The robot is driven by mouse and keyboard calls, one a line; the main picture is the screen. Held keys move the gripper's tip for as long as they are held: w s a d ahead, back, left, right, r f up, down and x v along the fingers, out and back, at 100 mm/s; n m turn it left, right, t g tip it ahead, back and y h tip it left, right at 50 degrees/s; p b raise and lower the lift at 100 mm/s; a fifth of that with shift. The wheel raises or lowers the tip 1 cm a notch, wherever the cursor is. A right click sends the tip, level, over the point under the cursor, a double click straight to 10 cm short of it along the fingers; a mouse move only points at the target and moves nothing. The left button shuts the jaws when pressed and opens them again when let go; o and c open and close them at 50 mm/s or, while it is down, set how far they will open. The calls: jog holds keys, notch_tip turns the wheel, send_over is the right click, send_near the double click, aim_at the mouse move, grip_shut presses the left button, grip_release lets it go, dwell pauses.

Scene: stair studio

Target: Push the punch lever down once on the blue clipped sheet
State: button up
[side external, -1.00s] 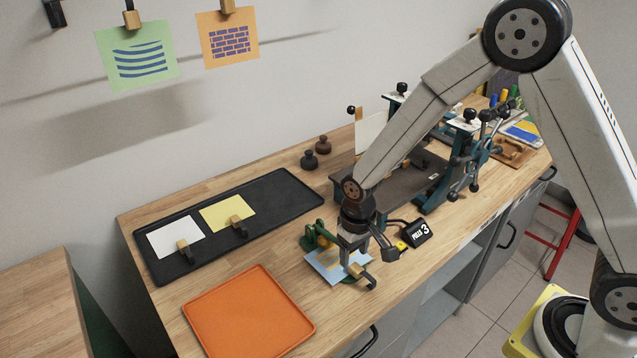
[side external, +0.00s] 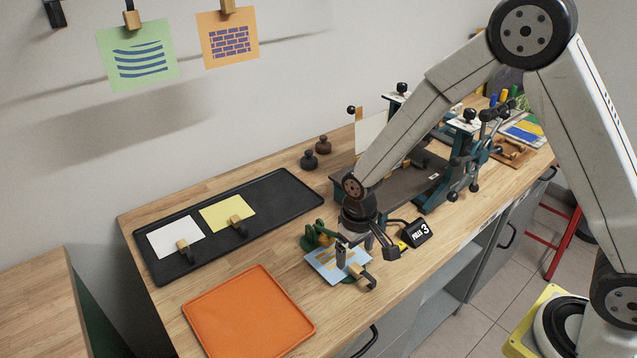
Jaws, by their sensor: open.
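The blue sheet (side external: 325,266) with yellowish print lies at the green punch (side external: 313,238) near the bench's front edge. A wooden clip (side external: 358,271) with a dark end grips the sheet's front right part. My gripper (side external: 354,254) points down just above the punch and sheet, with its fingers apart and nothing seen between them. The punch lever is mostly hidden behind my gripper, so I cannot tell whether the fingers touch it.
A small black display (side external: 418,232) reading "PULLS 3" stands right of the punch. An orange tray (side external: 250,312) lies front left. A black tray (side external: 275,190) holds clipped white and yellow sheets. A teal press (side external: 432,192) stands behind right.

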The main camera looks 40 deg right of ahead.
jog(key=s+r, duration=0.6)
jog(key=r, duration=0.1)
jog(key=shift+r, duration=0.4)
dwell(1.1)
jog(key=s+d+r+t, duration=0.1)
jog(key=s+d+t, duration=0.1)
jog(key=s+d, duration=0.3)
jog(key=shift+d+r+t, duration=0.3)
jog(key=shift+d, duration=0.7)
